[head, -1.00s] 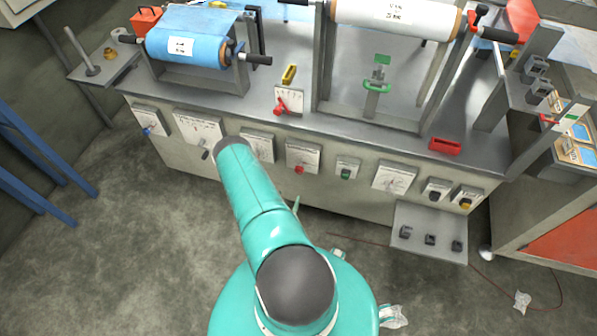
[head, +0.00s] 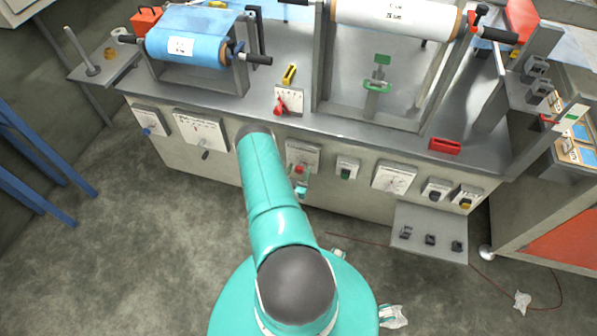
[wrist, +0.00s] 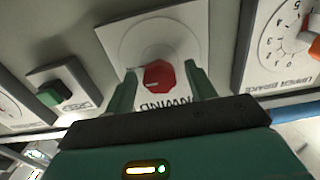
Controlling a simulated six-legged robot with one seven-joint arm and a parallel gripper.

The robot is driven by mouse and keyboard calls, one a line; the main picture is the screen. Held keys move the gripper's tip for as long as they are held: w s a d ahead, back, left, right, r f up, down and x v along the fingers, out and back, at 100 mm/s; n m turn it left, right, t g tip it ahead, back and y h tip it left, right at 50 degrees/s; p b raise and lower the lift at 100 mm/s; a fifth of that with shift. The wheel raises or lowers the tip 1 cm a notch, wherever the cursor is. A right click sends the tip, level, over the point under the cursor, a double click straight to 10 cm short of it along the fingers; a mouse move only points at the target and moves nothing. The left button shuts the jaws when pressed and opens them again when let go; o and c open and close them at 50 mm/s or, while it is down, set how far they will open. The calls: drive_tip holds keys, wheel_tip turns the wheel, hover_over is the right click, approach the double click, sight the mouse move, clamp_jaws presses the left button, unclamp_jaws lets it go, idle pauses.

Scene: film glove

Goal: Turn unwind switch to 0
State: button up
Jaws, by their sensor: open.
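The unwind switch is a red faceted knob (wrist: 159,77) on a square white plate (wrist: 125,42), with upside-down lettering that appears to read UNWIND. In the head view the red knob (head: 300,169) sits on the front panel, just right of my arm. My gripper (wrist: 160,68) is open, with one green finger on each side of the knob. Gaps show between knob and fingers; I cannot tell how far the fingertips reach along it. In the head view my gripper (head: 301,190) shows only partly, just below the knob.
A green button (wrist: 52,93) is left of the switch in the wrist view. A numbered dial (wrist: 285,40) is on the right, close to the right finger. In the head view, a red lever (head: 281,104) stands on the bench edge above. The floor in front is mostly clear.

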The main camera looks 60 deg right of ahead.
drive_tip(key=shift+c, duration=0.3)
drive_tip(key=c, duration=0.9)
drive_tip(key=shift+n, duration=0.4)
drive_tip(key=n, duration=0.3)
drive_tip(key=shift+w+n, duration=0.1)
drive_tip(key=shift+n, duration=0.3)
drive_tip(key=n, duration=0.4)
drive_tip(key=shift+f+n, duration=0.1)
drive_tip(key=shift+n, duration=0.2)
drive_tip(key=n, duration=0.8)
drive_tip(key=shift+n, duration=0.3)
